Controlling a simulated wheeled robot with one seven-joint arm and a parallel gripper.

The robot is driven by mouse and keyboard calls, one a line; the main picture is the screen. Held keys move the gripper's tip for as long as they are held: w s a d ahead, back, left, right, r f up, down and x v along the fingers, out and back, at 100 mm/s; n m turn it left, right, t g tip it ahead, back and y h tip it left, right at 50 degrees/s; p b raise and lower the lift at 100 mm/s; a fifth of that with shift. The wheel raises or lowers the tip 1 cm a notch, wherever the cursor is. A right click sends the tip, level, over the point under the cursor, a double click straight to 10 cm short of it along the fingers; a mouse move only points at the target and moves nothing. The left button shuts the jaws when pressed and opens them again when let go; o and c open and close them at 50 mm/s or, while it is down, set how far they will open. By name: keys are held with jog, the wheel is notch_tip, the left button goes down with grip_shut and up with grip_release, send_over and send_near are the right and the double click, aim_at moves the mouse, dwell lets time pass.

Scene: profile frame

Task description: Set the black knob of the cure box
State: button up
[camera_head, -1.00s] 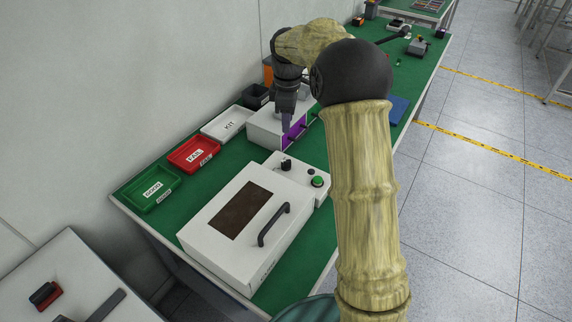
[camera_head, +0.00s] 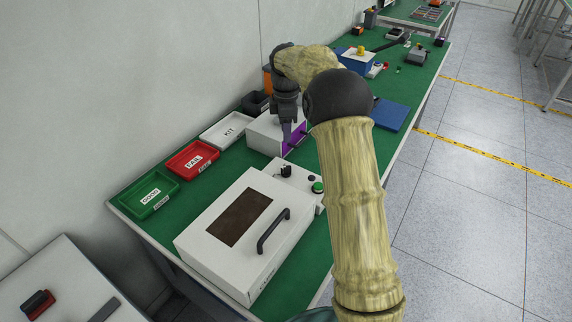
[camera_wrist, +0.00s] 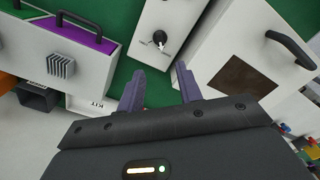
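The cure box (camera_head: 205,245) is a white box with a brown window and a black handle, at the front of the green bench. Its white control panel (camera_head: 299,180) adjoins it on the far side and carries the black knob (camera_head: 286,170) and a green button (camera_head: 318,187). In the wrist view the knob (camera_wrist: 160,39) has a light pointer mark and small labels beside it. My gripper (camera_wrist: 159,69) is open and empty, its two purple-grey fingers apart. The knob appears beyond the fingertips, roughly in line with the gap. In the head view my gripper (camera_head: 287,135) is beyond the panel.
A white box with a purple front (camera_head: 262,133) stands just behind my gripper. Green (camera_head: 143,196), red (camera_head: 192,158) and white KIT (camera_head: 226,130) trays line the wall side. A blue flat item (camera_head: 390,115) lies on the bench's right. My arm covers part of the bench.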

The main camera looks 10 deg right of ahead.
aim_at(286, 167)
notch_tip(286, 167, down, 14)
jog(key=shift+f, duration=0.1)
dwell(0.4)
grip_shut()
